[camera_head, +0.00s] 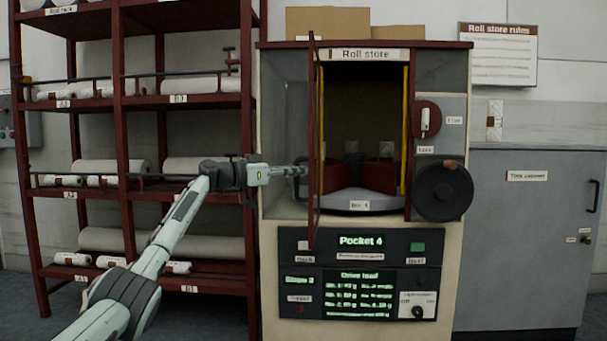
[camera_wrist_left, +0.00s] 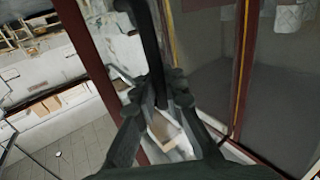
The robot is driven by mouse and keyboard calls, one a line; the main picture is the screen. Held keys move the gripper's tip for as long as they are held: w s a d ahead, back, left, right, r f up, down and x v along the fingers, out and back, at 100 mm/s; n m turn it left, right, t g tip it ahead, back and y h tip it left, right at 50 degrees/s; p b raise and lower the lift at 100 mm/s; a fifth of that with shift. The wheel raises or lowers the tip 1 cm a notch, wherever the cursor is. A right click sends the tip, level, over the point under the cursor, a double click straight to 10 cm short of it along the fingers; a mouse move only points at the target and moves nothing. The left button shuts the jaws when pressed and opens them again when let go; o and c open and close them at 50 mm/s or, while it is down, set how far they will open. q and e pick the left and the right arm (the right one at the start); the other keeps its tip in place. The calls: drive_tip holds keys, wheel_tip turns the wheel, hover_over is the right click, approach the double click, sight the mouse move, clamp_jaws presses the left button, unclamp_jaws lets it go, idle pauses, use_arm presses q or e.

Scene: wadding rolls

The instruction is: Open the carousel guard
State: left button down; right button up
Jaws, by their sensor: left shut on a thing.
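The carousel guard (camera_head: 314,215) is a narrow dark red framed door on the front of the roll store (camera_head: 362,55). It stands swung out and shows almost edge-on at the left side of the opening. My left gripper (camera_head: 300,170) is at the guard's left side, at mid height. In the left wrist view my left gripper (camera_wrist_left: 160,97) is shut on a dark bar, the guard handle (camera_wrist_left: 148,45). Behind the guard the carousel (camera_head: 362,198) shows, with a grey turntable and dark red dividers. My right gripper is not in view.
A dark red rack (camera_head: 122,150) with white rolls stands close on the left, behind my left arm. A black handwheel (camera_head: 443,191) and a red-backed lever (camera_head: 426,119) are right of the opening. A control panel (camera_head: 360,275) reads Pocket 4. A grey cabinet (camera_head: 525,240) stands at right.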

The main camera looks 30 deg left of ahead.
use_arm(q)
drive_tip(key=shift+f, duration=0.3)
drive_tip(key=c, duration=1.6)
unclamp_jaws()
drive_tip(key=shift+s+a+r, duration=0.1)
drive_tip(key=shift+s+r, duration=0.05)
drive_tip(key=shift+r, duration=0.1)
drive_tip(key=v, duration=1.2)
drive_tip(key=shift+a, duration=0.1)
